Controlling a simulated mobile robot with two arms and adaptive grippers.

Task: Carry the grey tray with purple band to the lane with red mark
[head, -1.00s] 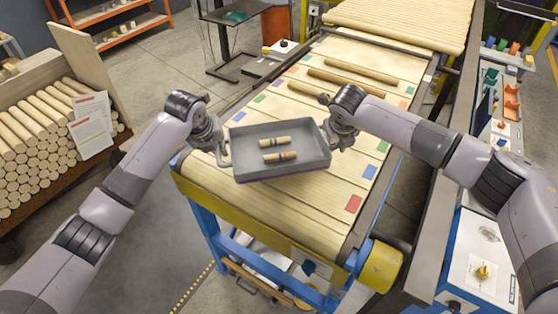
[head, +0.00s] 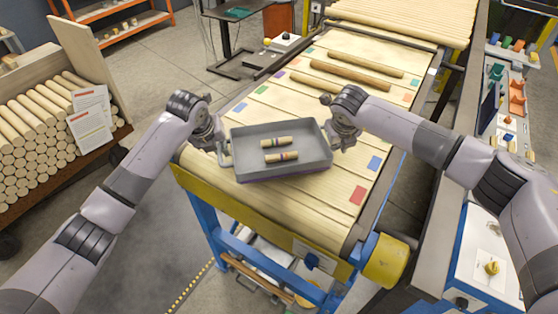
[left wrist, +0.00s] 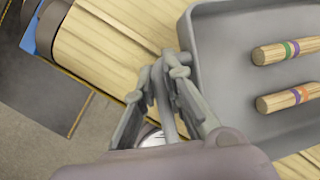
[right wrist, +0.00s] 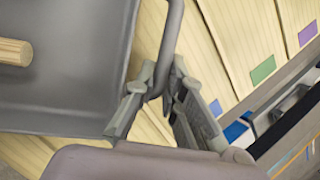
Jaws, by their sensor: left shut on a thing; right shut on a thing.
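The grey tray (head: 306,169) with a purple band (head: 300,173) low on its front side is between my two grippers, over the near part of the slatted wooden bed. Two wooden pegs (head: 277,142) with coloured rings lie inside it. My left gripper (left wrist: 160,80) is shut on the tray's left handle. My right gripper (right wrist: 163,95) is shut on its right handle. The red mark (head: 357,195) lies at the right end of a lane near the bed's front, right of and nearer than the tray. Whether the tray touches the bed is unclear.
A blue mark (head: 374,163) lies one lane farther back. Wooden rods (head: 350,75) lie across the far lanes. A yellow-capped roller end (head: 385,262) sticks out at front right. A cart of stacked dowels (head: 40,140) stands left, with grey floor between.

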